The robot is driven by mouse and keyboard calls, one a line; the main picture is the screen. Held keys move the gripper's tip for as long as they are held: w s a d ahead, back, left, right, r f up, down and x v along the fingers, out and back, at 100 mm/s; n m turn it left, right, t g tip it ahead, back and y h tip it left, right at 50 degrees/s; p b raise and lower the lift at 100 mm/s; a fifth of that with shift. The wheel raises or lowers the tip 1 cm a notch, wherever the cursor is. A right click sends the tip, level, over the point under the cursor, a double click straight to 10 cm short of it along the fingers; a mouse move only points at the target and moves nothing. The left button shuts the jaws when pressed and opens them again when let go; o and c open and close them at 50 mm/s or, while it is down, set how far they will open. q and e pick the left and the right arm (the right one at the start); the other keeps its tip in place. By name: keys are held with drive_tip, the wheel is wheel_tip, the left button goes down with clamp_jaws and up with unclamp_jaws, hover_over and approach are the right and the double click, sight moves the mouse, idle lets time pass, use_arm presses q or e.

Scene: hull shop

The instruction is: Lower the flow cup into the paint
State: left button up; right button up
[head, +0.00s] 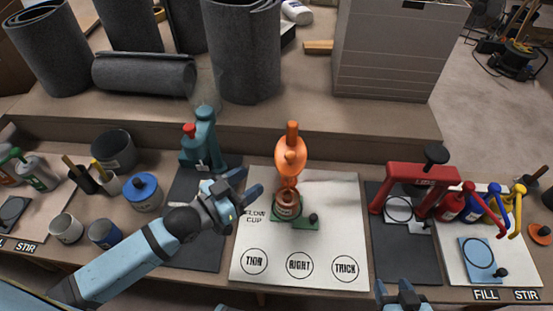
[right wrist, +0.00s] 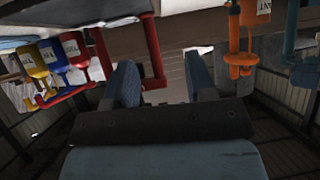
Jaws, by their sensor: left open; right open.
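An orange piece, which looks like the flow cup (head: 290,157), stands upright over a small labelled jar (head: 286,206) that looks like the paint. I cannot tell whether the cup's lower end is inside the jar. The jar sits on a green base (head: 307,223) on the white sheet (head: 342,209), beside the printed words FLOW CUP. My left gripper (head: 247,184) is open and empty, to the left of the cup and jar and apart from them. My right gripper (head: 403,290) is at the bottom edge of the head view; its open, empty fingers show in the right wrist view (right wrist: 160,85).
The sheet has circles marked THIN, RIGHT and THICK. A teal stand (head: 206,138) is behind my left gripper. A red frame (head: 422,175) and several coloured bottles are at the right. Pots, including a blue-lidded one (head: 143,191), stand at the left. The sheet's front is clear.

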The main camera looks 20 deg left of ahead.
sight(290, 164)
use_arm(q)
drive_tip(key=b+x, duration=0.1)
drive_tip(key=x, duration=1.2)
drive_tip(key=shift+d+r, duration=0.1)
drive_tip(key=shift+d, duration=0.05)
drive_tip(key=shift+s, duration=0.1)
clamp_jaws()
drive_tip(key=shift+f+b, duration=0.5)
drive_tip(key=shift+f, duration=1.45)
